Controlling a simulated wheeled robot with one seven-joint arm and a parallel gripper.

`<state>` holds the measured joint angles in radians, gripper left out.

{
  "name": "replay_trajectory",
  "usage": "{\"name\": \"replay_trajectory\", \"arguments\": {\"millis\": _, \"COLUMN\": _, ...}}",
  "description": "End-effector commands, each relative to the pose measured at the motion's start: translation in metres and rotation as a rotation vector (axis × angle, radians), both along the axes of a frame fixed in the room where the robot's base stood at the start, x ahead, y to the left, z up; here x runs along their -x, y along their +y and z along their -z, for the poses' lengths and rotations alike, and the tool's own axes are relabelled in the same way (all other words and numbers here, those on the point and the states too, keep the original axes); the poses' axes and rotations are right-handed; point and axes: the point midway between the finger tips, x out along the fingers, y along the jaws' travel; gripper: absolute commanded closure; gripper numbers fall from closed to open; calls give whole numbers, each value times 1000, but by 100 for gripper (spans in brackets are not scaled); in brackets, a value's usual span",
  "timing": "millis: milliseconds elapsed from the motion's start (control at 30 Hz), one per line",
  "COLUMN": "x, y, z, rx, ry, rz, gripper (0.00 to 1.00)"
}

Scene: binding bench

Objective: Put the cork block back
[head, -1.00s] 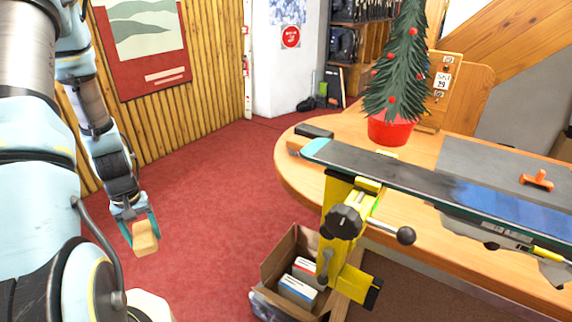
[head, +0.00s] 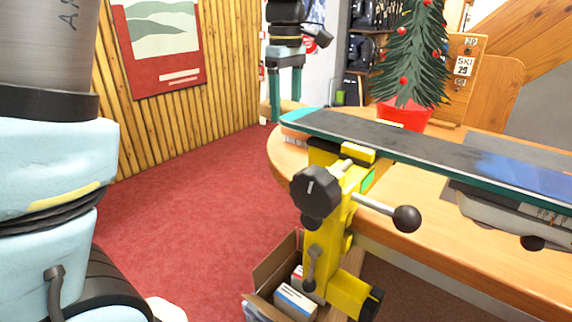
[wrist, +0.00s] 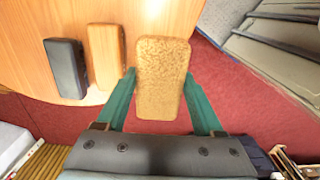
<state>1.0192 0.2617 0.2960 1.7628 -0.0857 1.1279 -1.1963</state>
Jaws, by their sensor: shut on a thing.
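The cork block (wrist: 162,75), tan and speckled with rounded corners, sits between the teal fingers of my gripper (wrist: 160,80) in the wrist view. A dark block (wrist: 66,69) and a tan wooden block (wrist: 105,57) lie side by side on the wooden table (wrist: 25,20), left of the cork block in the wrist view.
A ski (head: 400,148) is clamped in a yellow vise (head: 330,230) along the table's near side. A small Christmas tree in a red pot (head: 405,116) stands behind it. An open cardboard box (head: 272,270) is on the floor below. Red carpet is clear at left.

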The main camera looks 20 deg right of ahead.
Motion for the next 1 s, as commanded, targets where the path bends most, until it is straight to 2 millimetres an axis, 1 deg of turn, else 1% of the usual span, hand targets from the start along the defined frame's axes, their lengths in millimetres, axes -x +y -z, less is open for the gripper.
{"name": "replay_trajectory", "arguments": {"millis": 100, "x": 3, "y": 0, "z": 16, "rx": -5, "ry": 5, "rz": -8, "gripper": 76}}
{"name": "replay_trajectory", "arguments": {"millis": 300, "x": 3, "y": 0, "z": 49, "rx": -5, "ry": 4, "rz": -7, "gripper": 76}}
{"name": "replay_trajectory", "arguments": {"millis": 467, "x": 3, "y": 0, "z": 64, "rx": -4, "ry": 5, "rz": -8, "gripper": 76}}
{"name": "replay_trajectory", "arguments": {"millis": 633, "x": 3, "y": 0, "z": 88, "rx": -5, "ry": 5, "rz": -6, "gripper": 76}}
{"name": "replay_trajectory", "arguments": {"millis": 733, "x": 3, "y": 0, "z": 95, "rx": -3, "ry": 3, "rz": -6, "gripper": 76}}
{"name": "replay_trajectory", "arguments": {"millis": 1000, "x": 2, "y": 0, "z": 96, "rx": -1, "ry": 2, "rz": -6, "gripper": 76}}
